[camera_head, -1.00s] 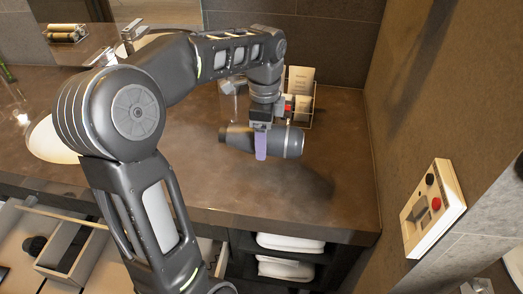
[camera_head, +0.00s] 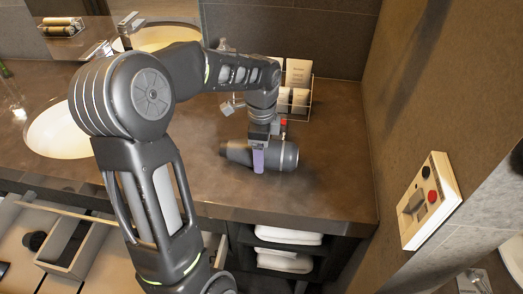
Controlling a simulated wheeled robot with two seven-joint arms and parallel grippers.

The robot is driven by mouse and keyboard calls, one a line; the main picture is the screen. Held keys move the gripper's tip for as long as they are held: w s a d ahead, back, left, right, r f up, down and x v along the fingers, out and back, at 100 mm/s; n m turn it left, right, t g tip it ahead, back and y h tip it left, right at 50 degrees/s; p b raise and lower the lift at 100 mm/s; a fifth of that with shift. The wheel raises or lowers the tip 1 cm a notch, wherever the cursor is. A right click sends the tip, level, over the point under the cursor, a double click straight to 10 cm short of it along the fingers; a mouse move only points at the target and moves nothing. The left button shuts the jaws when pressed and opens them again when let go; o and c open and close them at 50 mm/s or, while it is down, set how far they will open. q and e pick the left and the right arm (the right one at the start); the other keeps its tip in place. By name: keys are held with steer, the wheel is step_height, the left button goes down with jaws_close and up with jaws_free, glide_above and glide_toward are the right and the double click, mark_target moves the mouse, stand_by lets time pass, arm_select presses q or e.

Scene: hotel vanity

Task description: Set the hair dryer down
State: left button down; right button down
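The dark grey hair dryer (camera_head: 286,155) lies on its side over the right part of the brown counter (camera_head: 335,190), its barrel pointing left. My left gripper (camera_head: 259,150) comes down on it from above and is shut around its middle, where a purple strip shows. The dryer sits very low, at or just above the counter top; I cannot tell whether it touches. My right gripper is out of view.
A wire rack with cards and packets (camera_head: 298,90) stands just behind the dryer. A round sink (camera_head: 60,132) is at the left. An open drawer with dividers (camera_head: 75,245) is below left. Folded white towels (camera_head: 288,235) lie under the counter. The counter right of the dryer is clear.

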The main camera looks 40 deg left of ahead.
arm_select(q)
steer(key=shift+f, duration=0.1)
steer(key=shift+c, duration=0.8)
jaws_free()
step_height(320, 180, up, 12)
steer(key=shift+r, duration=0.15)
steer(key=shift+o, duration=0.4)
